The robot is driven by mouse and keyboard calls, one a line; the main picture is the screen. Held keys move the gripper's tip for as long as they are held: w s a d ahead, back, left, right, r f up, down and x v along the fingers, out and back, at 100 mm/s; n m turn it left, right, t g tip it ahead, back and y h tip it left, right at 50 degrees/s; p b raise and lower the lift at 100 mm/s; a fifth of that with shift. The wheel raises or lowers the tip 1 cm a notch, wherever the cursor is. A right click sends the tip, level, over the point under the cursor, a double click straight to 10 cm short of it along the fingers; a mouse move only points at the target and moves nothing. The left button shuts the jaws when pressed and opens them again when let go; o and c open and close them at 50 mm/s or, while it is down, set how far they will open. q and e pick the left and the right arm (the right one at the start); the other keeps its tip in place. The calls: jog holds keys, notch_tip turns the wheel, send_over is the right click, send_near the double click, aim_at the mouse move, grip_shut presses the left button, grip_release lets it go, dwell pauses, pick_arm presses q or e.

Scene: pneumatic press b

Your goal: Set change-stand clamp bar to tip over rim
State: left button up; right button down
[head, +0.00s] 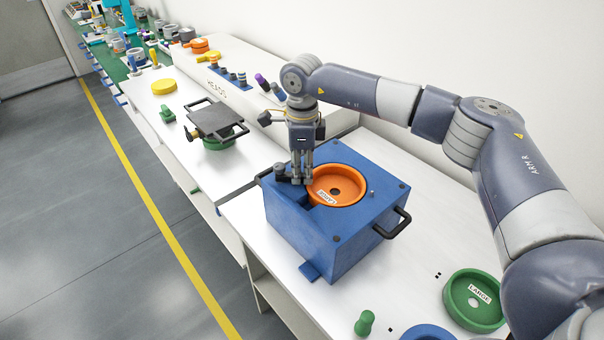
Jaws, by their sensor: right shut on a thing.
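The blue change stand (345,232) sits on the white bench, with a labelled orange ring-shaped head (345,198) in its round opening. A dark clamp bar (281,173) is at the stand's rear left corner, beside the orange rim. My right gripper (302,181) points down at that corner and is shut on the bar. The fingers hide much of the bar, so I cannot tell whether its tip lies over the rim. My left gripper is out of view.
A green ring labelled LARGE (474,301), a small green handle (365,323) and a blue ring (428,333) lie at the front right. A black plate with handles (216,120) stands behind left. The stand's black side handle (396,223) juts out to the right.

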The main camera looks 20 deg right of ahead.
aim_at(302, 174)
jog(key=shift+w+r, duration=0.1)
dwell(0.3)
jog(key=c, duration=1.5)
grip_release()
jog(key=shift+c, duration=0.2)
notch_tip(302, 174, up, 12)
